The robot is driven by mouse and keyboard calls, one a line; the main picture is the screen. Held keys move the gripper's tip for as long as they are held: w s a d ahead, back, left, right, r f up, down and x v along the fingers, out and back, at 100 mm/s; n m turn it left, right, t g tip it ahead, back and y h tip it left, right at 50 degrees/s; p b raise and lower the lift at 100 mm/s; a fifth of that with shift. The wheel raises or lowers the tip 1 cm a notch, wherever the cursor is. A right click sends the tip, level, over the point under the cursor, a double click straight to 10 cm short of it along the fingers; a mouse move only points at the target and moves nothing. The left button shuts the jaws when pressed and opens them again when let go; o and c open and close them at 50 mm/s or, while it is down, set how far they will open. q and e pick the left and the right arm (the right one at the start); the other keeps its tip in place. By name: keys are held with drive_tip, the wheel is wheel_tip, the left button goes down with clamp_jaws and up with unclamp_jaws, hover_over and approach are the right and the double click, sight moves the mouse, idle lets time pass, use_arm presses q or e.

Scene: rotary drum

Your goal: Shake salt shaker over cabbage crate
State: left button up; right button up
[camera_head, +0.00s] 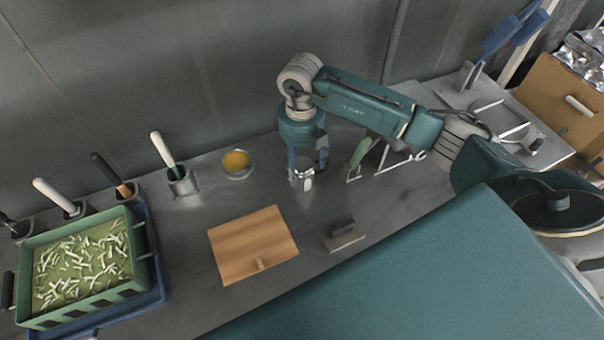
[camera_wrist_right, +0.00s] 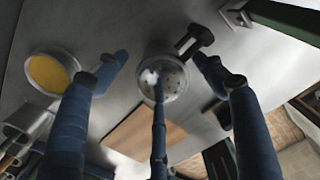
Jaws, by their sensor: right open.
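The salt shaker (camera_head: 303,181) is a small metal cylinder standing upright on the metal counter. In the right wrist view its perforated round top (camera_wrist_right: 172,82) shows with a white patch on it. My right gripper (camera_head: 307,160) points down from above at the shaker. Its blue fingers are open and spread around the shaker in the right wrist view (camera_wrist_right: 163,75). Whether any finger touches it I cannot tell. The green cabbage crate (camera_head: 58,316), filled with pale shredded cabbage, sits at the far left in the head view. My left gripper is not in view.
A bowl of yellow contents (camera_head: 237,162) and several metal holders with handled tools (camera_head: 182,184) line the wall. A green-handled tool (camera_head: 358,153) stands close right of the gripper.

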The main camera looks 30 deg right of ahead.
drive_tip(key=shift+s+f+p, duration=0.1)
drive_tip(key=shift+f+p, duration=0.4)
drive_tip(key=shift+f, duration=0.1)
wheel_tip(320, 180, down, 4)
drive_tip(key=shift+s+r+p, duration=0.1)
drive_tip(key=shift+r+p, duration=0.05)
drive_tip(key=shift+p, duration=0.75)
drive_tip(key=shift+f, duration=0.4)
drive_tip(key=shift+c, duration=0.5)
drive_tip(key=c, duration=1.2)
